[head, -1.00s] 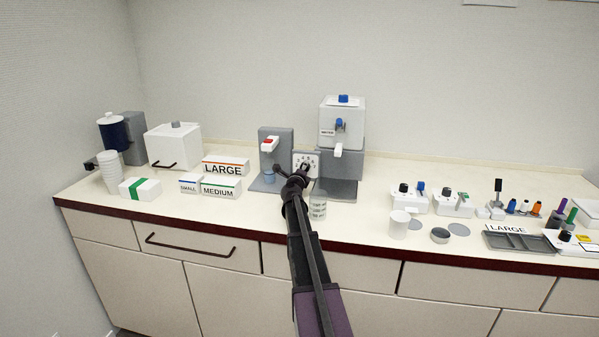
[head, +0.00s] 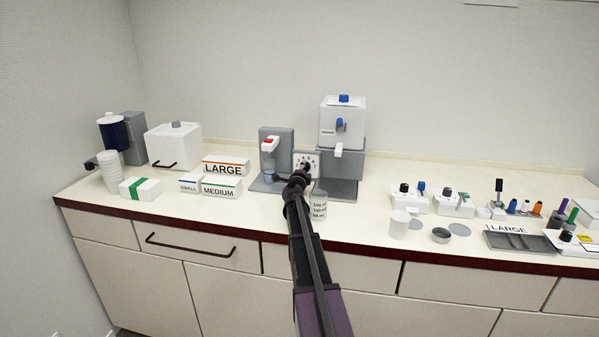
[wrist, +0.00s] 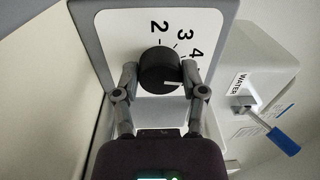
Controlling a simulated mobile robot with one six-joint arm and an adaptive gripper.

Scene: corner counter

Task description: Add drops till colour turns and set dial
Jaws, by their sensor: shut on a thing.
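The black dial knob (wrist: 158,70) is on a white plate with the numbers 2, 3 and 4 in the wrist view, where the plate appears turned. A white line on the knob points to the right of that view, below the 4. My gripper (wrist: 160,78) is shut on the knob, one finger on each side. In the head view the dial plate (head: 313,158) is between two grey machines, and my gripper (head: 301,174) is in front of it, partly covering it. A bluish cup (head: 268,177) stands under the red-buttoned dispenser (head: 279,143).
A labelled jar (head: 319,208) stands just right of my arm. The water machine (head: 343,125) rises behind it, its blue-handled tap (wrist: 281,139) right of the dial. White boxes (head: 222,187) stand left. A white cup (head: 399,224) and grey tray (head: 519,242) stand right.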

